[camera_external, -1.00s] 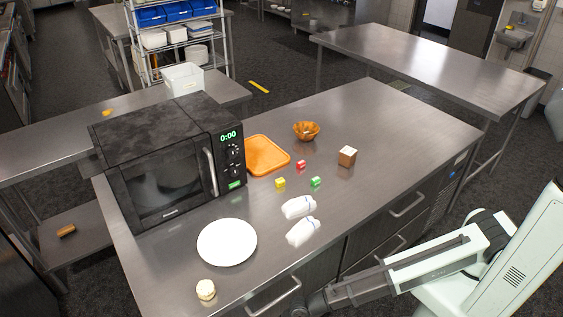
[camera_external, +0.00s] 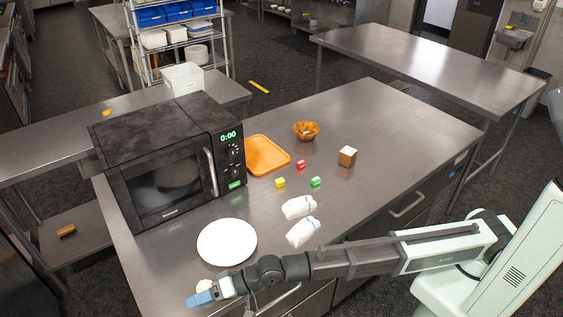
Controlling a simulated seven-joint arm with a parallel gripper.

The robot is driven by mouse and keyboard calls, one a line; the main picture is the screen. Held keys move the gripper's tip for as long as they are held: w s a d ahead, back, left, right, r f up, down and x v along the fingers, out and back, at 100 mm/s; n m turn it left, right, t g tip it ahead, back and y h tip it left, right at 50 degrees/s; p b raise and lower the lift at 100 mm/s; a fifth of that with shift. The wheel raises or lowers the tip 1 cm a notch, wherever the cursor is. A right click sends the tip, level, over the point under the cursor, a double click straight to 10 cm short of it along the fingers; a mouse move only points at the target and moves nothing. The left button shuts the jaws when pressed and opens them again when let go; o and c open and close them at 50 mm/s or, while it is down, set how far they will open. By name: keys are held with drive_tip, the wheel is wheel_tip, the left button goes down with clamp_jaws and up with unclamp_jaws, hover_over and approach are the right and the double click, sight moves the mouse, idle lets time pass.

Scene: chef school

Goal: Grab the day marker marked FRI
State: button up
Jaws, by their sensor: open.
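Three small coloured blocks lie near the middle of the steel counter and look like the day markers: a red one (camera_external: 300,165), a yellow one (camera_external: 280,182) and a green one (camera_external: 316,182). Their lettering is too small to read, so I cannot tell which is marked FRI. My gripper (camera_external: 199,297) is open at the counter's front left, below the white plate, well away from the blocks. It partly hides a small cream-coloured round item (camera_external: 203,284). I see nothing held in it.
A white plate (camera_external: 227,242) and two white bottle-like items (camera_external: 298,206) (camera_external: 301,232) lie between my gripper and the blocks. A black microwave (camera_external: 165,172) stands left. An orange tray (camera_external: 266,155), a wooden bowl (camera_external: 306,130) and a wooden cube (camera_external: 347,155) are behind. The counter's right side is clear.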

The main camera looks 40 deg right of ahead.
drive_tip(key=w+d+r+m+g+h, duration=0.1)
drive_tip(key=w+d+r+m+h, duration=0.25)
drive_tip(key=w+d, duration=0.7)
wheel_tip(320, 180, up, 4)
drive_tip(key=m+g+h, duration=0.4)
drive_tip(key=m+h, duration=0.4)
drive_tip(key=m, duration=0.8)
hover_over(316, 178)
drive_tip(key=d, duration=0.2)
drive_tip(key=shift+n, duration=0.25)
drive_tip(key=shift+s+a+f, duration=0.1)
drive_tip(key=shift+a+f, duration=0.25)
drive_tip(key=shift+f, duration=1.75)
drive_tip(key=shift+w+a+f, duration=0.1)
drive_tip(key=shift+a+f, duration=0.2)
drive_tip(key=shift+f, duration=1.8)
drive_tip(key=shift+s+a+f, duration=0.1)
drive_tip(key=shift+a+f, duration=0.25)
drive_tip(key=shift+f, duration=1.75)
clamp_jaws()
